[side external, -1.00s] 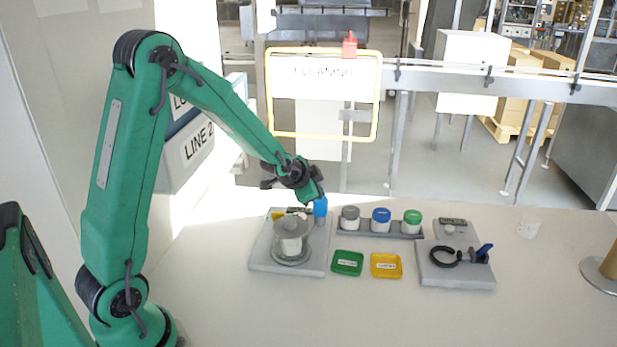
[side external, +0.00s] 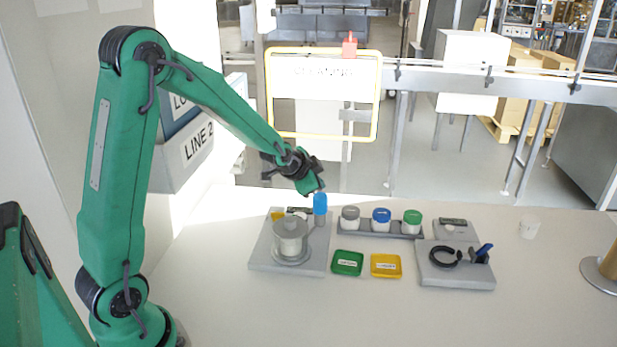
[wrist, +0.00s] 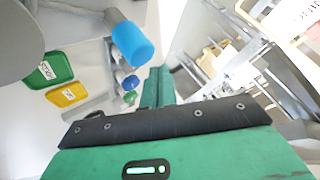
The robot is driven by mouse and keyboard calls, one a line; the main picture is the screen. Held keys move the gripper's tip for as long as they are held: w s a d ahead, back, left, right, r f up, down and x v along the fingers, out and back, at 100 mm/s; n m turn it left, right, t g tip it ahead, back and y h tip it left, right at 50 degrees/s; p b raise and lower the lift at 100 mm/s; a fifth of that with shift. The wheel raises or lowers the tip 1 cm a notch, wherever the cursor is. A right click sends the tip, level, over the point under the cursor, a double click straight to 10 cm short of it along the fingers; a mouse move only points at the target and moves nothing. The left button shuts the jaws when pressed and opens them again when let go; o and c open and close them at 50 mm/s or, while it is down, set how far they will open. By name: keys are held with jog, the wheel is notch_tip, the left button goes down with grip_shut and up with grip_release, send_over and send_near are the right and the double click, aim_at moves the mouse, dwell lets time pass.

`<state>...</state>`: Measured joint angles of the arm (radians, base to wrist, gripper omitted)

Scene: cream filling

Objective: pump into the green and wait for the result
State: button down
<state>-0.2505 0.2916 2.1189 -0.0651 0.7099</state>
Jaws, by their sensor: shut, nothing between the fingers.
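The filling machine has a grey base (side external: 262,258) with a round grey vessel (side external: 290,238) on it. A blue-topped pump handle (side external: 320,203) stands upright at its back right, and its blue top also shows in the wrist view (wrist: 132,44). My gripper (side external: 315,187) is shut and empty, just above the blue top; I cannot tell whether they touch. A green tray (side external: 348,271) and a yellow tray (side external: 386,274), each with a label, lie in front. A jar with a green lid (side external: 412,216) stands at the right end of the rack.
The rack (side external: 360,230) also holds a grey-lidded jar (side external: 350,213) and a blue-lidded jar (side external: 381,216). To the right is a grey fixture (side external: 455,275) with a black ring and blue lever. The front table is clear.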

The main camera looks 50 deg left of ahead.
aim_at(317, 197)
jog(key=shift+r, duration=2.95)
dwell(0.7)
notch_tip(317, 197, up, 3)
jog(key=shift+d+f, duration=0.1)
jog(key=shift+f, duration=0.2)
jog(key=shift+f, duration=4.2)
jog(key=shift+f, duration=0.5)
